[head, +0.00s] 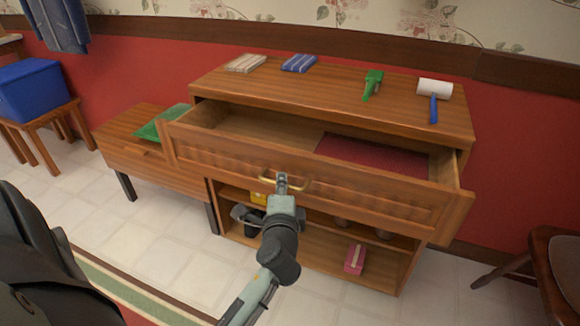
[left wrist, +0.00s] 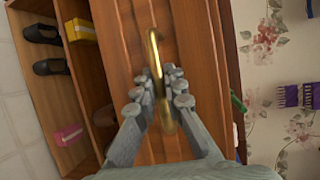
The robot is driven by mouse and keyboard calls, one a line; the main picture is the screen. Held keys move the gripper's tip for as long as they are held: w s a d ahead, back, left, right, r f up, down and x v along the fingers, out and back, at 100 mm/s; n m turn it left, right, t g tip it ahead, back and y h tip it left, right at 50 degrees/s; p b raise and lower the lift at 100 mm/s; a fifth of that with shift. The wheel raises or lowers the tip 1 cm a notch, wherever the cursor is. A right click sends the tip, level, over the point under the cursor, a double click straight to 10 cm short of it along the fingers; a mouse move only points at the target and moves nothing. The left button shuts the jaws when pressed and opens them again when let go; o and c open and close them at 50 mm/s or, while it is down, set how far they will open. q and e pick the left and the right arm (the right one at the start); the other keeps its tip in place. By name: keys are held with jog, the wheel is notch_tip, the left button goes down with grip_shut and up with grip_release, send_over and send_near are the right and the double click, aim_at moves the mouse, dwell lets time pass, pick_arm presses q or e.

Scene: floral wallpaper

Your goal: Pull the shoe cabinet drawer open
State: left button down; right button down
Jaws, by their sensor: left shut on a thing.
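The shoe cabinet (head: 330,95) is wooden, with a wide drawer (head: 370,190) that stands pulled out. Its inside shows from above, with a bare wooden part at the left and a dark red lining (head: 375,158) at the right. A brass handle (head: 297,186) is on the drawer front; it also shows in the left wrist view (left wrist: 153,52). My left gripper (head: 282,183) is at the handle, and its fingers (left wrist: 161,88) are shut around the bar. My right gripper is not in view.
Shoes and a pink box (head: 354,259) are on the shelves below. A low side table (head: 125,150) adjoins at left; a chair (head: 555,265) stands right.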

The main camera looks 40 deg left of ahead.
pick_arm(q)
jog(key=s+d, duration=0.1)
jog(key=s, duration=0.6)
jog(key=shift+s+d, duration=0.2)
jog(key=shift+d, duration=0.15)
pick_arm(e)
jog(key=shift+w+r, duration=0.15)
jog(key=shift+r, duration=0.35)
